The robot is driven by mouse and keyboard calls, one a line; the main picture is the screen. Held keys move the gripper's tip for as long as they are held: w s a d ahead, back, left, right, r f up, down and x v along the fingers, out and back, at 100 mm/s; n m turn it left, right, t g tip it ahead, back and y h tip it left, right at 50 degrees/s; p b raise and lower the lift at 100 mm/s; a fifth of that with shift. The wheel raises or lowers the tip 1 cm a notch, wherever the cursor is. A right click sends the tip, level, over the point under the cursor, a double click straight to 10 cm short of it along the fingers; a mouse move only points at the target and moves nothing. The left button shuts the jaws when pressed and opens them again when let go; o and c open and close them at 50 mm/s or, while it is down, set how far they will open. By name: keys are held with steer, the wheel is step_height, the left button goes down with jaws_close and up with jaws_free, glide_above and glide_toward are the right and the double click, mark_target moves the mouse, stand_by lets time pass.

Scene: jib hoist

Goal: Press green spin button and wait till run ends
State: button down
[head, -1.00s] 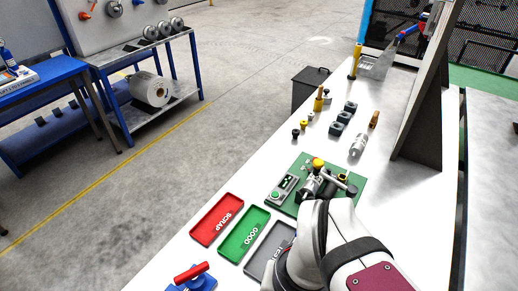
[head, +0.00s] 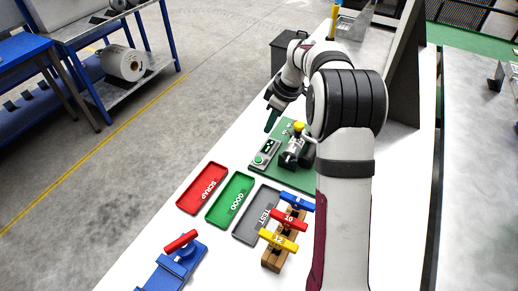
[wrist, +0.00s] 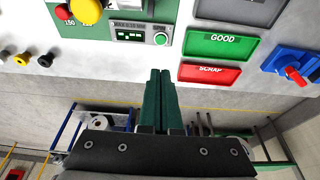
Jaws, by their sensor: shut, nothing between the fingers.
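The green spin button (head: 258,160) is a round cap on a small grey control box (head: 265,151) at the left side of a green baseplate (head: 300,182). In the wrist view the green button (wrist: 160,39) shows at the right end of the box, with SPIN lettering above it and a small dark display to its left. My gripper (head: 271,123) is shut and empty, its dark green fingers above and beyond the control box in the head view. In the wrist view the shut fingertips (wrist: 160,72) are just below the button in the picture and appear apart from it.
A yellow knob (head: 298,127) and metal rig stand on the baseplate beside the box. Red SCRAP (head: 192,202), green GOOD (head: 216,215) and grey TEST (head: 243,232) trays lie nearer. Coloured handles on a wooden block (head: 271,259) and a blue clamp (head: 170,270) stand in front.

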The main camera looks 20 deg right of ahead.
glide_toward(259, 160)
steer(key=x, duration=0.5)
steer(key=shift+w+a+f, duration=0.15)
steer(key=shift+w+a, duration=0.15)
steer(key=shift+w, duration=0.1)
steer(key=shift+f, duration=0.6)
steer(key=shift+s+f, duration=0.1)
steer(key=shift+f, duration=0.95)
steer(key=r, duration=0.4)
steer(key=shift+w+r, duration=0.25)
steer(key=v, duration=1)
steer(key=shift+r, duration=0.2)
steer(key=shift+w, duration=0.1)
